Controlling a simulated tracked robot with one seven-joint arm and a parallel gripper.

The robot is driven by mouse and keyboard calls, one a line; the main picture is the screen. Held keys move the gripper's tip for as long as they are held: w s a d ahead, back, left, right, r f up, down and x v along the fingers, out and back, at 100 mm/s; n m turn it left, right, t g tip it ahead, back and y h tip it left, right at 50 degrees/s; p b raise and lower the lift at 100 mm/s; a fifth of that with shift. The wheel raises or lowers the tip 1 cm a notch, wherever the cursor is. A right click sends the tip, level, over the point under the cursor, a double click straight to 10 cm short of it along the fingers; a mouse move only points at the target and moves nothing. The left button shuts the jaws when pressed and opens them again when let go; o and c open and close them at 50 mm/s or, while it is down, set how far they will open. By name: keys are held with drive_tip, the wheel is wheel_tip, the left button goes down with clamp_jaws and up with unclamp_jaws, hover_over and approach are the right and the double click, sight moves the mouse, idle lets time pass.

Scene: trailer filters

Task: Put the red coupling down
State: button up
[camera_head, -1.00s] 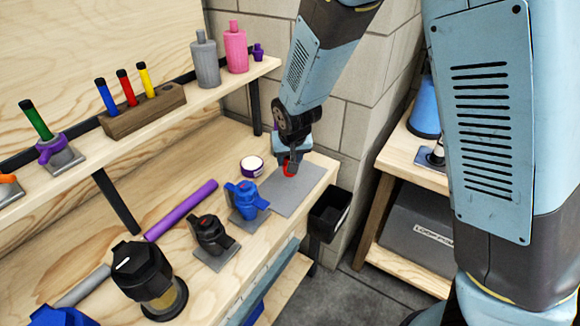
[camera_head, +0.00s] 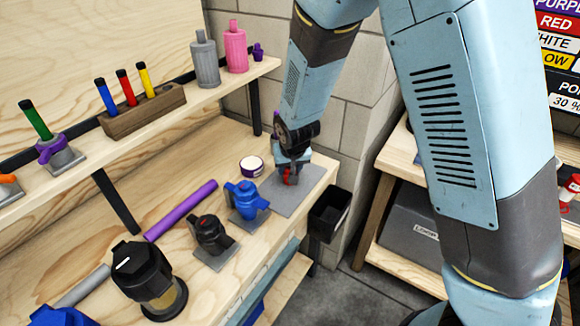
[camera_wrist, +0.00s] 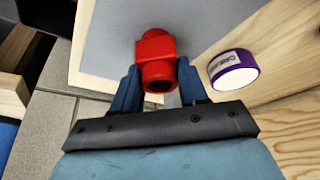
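The red coupling (camera_wrist: 156,58) sits between the two blue fingers of my gripper (camera_wrist: 160,92) in the wrist view. The fingers press on its two sides, and its dark round opening faces the camera. In the head view my gripper (camera_head: 289,178) is low over the grey mat (camera_head: 303,196) at the right end of the bench, with a little of the red coupling (camera_head: 287,175) showing. The grey mat also fills the upper part of the wrist view (camera_wrist: 107,40). I cannot tell whether the coupling touches the mat.
A white-and-purple roll (camera_head: 251,167) lies close beside my gripper. A blue fitting (camera_head: 246,199) and a black fitting (camera_head: 210,234) stand on plates to the left. A black bin (camera_head: 330,212) hangs off the bench's right end. The mat's front part is clear.

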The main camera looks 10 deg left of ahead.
drive_tip(key=o, duration=0.4)
drive_tip(key=shift+r, duration=0.1)
drive_tip(key=v, duration=1.2)
drive_tip(key=s+d+r+m, duration=0.1)
drive_tip(key=d+r, duration=0.6)
drive_tip(key=d, duration=0.4)
drive_tip(key=s+d+r+m, duration=0.1)
drive_tip(key=d+r+m, duration=0.1)
drive_tip(key=d+r, duration=0.65)
drive_tip(key=shift+m+t+h, duration=0.7)
drive_tip(key=shift+h, duration=0.2)
drive_tip(key=s+d+r, duration=0.1)
drive_tip(key=s+d, duration=0.3)
drive_tip(key=d, duration=0.1)
drive_tip(key=s+d+r, duration=0.2)
drive_tip(key=s+d, duration=0.2)
drive_tip(key=s+d+r, duration=0.1)
drive_tip(key=s+d, duration=0.4)
drive_tip(key=shift+d+r, duration=0.2)
drive_tip(key=shift+d, duration=0.15)
